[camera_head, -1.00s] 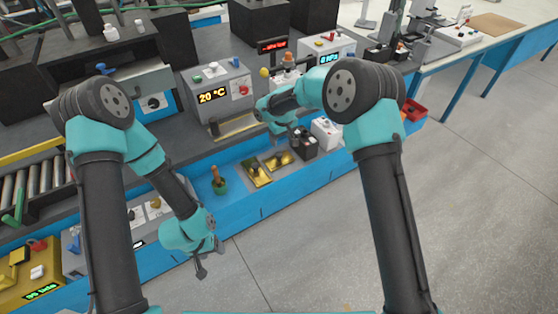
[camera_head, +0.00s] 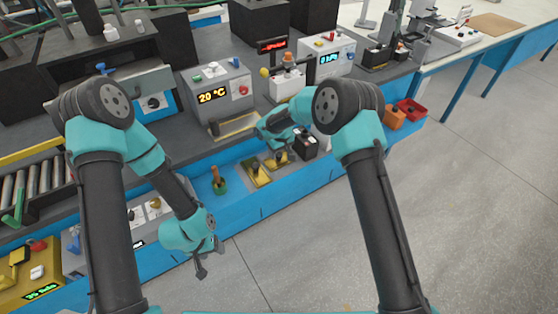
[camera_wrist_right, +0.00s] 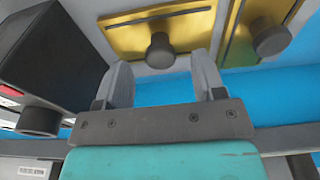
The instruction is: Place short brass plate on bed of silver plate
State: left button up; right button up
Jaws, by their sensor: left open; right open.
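Two brass plates with dark round knobs lie side by side on the blue bench front. The one nearer the black box appears shorter (camera_head: 276,161); in the right wrist view it (camera_wrist_right: 190,30) lies just beyond the fingertips. The other brass plate (camera_head: 256,173) is left of it in the head view and at the upper right in the wrist view (camera_wrist_right: 240,42). My right gripper (camera_wrist_right: 162,68) is open and empty, its fingers either side of the shorter plate's knob line. My left gripper (camera_head: 201,272) hangs open, away from the plates. I cannot identify the silver plate with certainty.
A black box (camera_head: 306,146) stands close to the right of the plates and shows large in the wrist view (camera_wrist_right: 55,55). A grey 20 °C unit (camera_head: 212,90) is behind.

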aim_at(279, 154)
jog(key=shift+w+a+f, duration=0.1)
jog(key=shift+f, duration=1.45)
grip_shut()
